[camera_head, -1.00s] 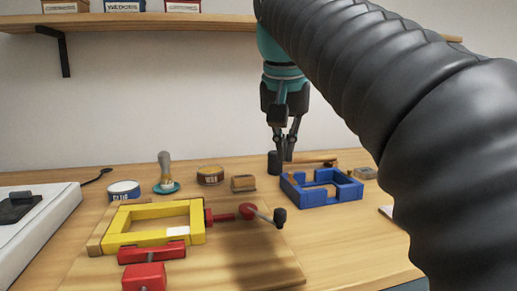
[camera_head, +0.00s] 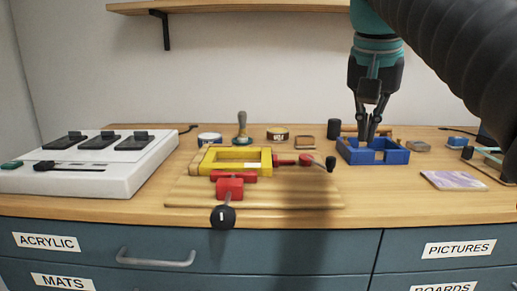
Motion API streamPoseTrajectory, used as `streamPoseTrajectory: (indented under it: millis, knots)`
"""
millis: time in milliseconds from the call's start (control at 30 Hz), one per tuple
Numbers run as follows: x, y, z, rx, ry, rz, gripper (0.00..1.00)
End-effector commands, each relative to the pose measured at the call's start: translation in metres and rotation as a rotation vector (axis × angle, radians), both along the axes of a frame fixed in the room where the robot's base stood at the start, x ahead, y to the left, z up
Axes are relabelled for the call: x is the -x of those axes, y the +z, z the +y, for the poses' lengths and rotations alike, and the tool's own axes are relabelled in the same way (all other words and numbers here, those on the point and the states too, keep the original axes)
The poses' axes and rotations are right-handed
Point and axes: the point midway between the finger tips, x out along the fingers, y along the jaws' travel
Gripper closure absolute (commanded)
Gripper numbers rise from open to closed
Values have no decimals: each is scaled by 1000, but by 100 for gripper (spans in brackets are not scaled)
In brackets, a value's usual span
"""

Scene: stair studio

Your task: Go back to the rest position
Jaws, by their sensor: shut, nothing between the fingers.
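My gripper (camera_head: 368,138) points down at the right of the picture, over or just behind the blue frame (camera_head: 372,158) on the bench. Its fingers are close together with nothing between them. The fingertips overlap the blue frame's back edge in the picture, and I cannot tell whether they touch it. My black ribbed arm comes in from the upper right and hides part of the wall and shelf.
A yellow frame (camera_head: 262,158) sits with red clamps (camera_head: 229,187) on a wooden board (camera_head: 300,197). A white switch box (camera_head: 110,178) stands at left. Tins (camera_head: 209,140), a stamp (camera_head: 242,130) and a marbled tile (camera_head: 454,180) lie around. Labelled drawers (camera_head: 275,245) are below, a shelf (camera_head: 240,8) above.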

Motion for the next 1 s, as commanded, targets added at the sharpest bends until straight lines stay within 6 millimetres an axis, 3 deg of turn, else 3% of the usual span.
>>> streamPoseTrajectory:
  millis: [267,567,767,1000]
  knots:
    - [8,-20,3,3,49,-10,100]
    - [23,-59,5,7,122,-27,100]
    - [44,-111,8,11,202,-51,100]
    - [84,-203,15,17,318,-96,100]
